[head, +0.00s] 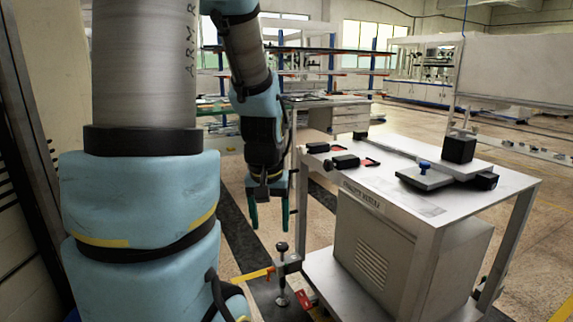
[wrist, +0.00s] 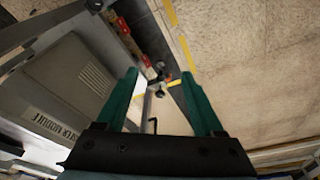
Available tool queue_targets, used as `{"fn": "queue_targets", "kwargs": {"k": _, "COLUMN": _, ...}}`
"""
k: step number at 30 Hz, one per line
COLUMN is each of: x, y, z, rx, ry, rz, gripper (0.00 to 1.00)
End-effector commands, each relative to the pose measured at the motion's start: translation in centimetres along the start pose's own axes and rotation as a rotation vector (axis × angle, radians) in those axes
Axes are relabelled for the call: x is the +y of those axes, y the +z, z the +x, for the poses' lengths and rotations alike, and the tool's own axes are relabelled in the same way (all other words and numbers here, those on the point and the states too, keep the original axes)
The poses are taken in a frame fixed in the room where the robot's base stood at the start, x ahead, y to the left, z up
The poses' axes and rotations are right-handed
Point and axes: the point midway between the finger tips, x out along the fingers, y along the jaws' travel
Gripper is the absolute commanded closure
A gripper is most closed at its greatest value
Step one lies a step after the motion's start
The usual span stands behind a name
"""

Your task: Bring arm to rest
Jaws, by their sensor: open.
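My gripper (head: 269,215) hangs pointing down at the end of my bent arm, left of the white workbench (head: 440,190) in the head view. Its two green fingers are apart with nothing between them. In the wrist view my gripper (wrist: 165,85) is also open, over the floor and a bench leg fitting. My upper arm fills the left of the head view and hides what lies behind it.
A grey power module cabinet (head: 385,255) sits under the bench top. Black devices (head: 345,162), a blue-knobbed fixture (head: 425,175) and a black block (head: 459,148) stand on the bench. A levelling foot (head: 282,275) stands below my gripper. Open floor (head: 410,122) lies behind.

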Motion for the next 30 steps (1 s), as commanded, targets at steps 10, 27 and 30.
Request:
{"fn": "queue_targets", "kwargs": {"k": 10, "x": -2.6, "y": 4.5, "z": -2.0, "rx": -0.055, "ry": 0.002, "rz": -0.013, "gripper": 0.31}}
{"fn": "queue_targets", "kwargs": {"k": 27, "x": -2.6, "y": 2.3, "z": -13.1, "rx": -0.055, "ry": 0.002, "rz": -0.013, "gripper": 0.31}}
{"fn": "queue_targets", "kwargs": {"k": 30, "x": -2.6, "y": 2.1, "z": -13.8, "rx": -0.055, "ry": 0.002, "rz": -0.013, "gripper": 0.31}}
